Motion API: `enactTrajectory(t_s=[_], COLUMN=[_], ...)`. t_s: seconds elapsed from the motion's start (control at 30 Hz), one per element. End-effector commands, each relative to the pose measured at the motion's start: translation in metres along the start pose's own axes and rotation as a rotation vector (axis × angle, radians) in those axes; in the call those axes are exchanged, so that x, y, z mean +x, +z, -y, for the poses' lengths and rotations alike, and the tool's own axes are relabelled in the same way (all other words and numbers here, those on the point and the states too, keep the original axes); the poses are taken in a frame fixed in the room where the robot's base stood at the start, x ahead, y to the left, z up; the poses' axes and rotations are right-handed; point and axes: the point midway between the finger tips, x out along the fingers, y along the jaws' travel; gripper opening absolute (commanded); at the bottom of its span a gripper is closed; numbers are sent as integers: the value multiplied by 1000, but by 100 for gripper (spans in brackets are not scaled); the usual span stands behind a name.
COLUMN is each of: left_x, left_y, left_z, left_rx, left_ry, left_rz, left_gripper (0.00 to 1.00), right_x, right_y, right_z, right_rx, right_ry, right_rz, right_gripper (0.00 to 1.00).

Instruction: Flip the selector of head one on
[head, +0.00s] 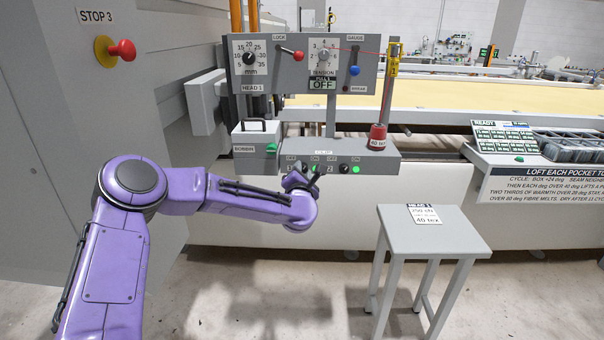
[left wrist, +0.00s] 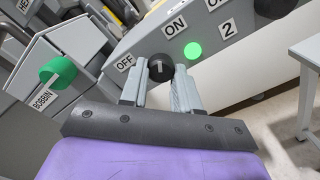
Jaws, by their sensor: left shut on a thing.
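The selector of head one is a black knob (left wrist: 160,68) with a white mark, between an OFF label (left wrist: 125,64) and an ON label (left wrist: 175,26) in the left wrist view. I cannot tell for sure which label its pointer faces. My left gripper (left wrist: 161,82) is shut on this knob. A lit green lamp (left wrist: 193,49) is beside it. In the head view my left gripper (head: 298,182) is at the front of the grey control box (head: 385,162) and hides most of the knob. My right gripper is not in view.
A second black selector (head: 344,168) with a lit green lamp (head: 356,168) is to the right. A box marked BOBBIN (head: 257,150) with a green knob is at the left. The HEAD 1 panel (head: 300,78) is above. A grey stool (head: 425,238) stands at front right.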

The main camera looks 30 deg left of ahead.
Motion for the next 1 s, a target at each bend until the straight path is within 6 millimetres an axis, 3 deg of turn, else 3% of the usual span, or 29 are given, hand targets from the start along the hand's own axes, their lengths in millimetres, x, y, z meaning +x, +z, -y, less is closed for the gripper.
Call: enactTrajectory(t_s=[0.03,0.07,0.13,0.47,0.57,0.8,1.0], left_x=[0,0,0,-3,-18,-76,-103], left_y=[-1,-1,-1,-1,-1,-2,-1], left_z=[2,2,2,1,2,3,2], left_rx=[3,3,2,-1,-2,-2,0], left_ry=[-3,-3,-3,-1,-2,-3,-2], left_rz=[-1,-1,-1,0,3,3,1], left_gripper=[0,34,56,56,56,56,56], right_x=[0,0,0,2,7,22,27], right_y=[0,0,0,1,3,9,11], right_z=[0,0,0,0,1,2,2], right_rx=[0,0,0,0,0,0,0], right_ry=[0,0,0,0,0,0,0], right_rz=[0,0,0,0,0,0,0], right_gripper=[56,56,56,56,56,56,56])
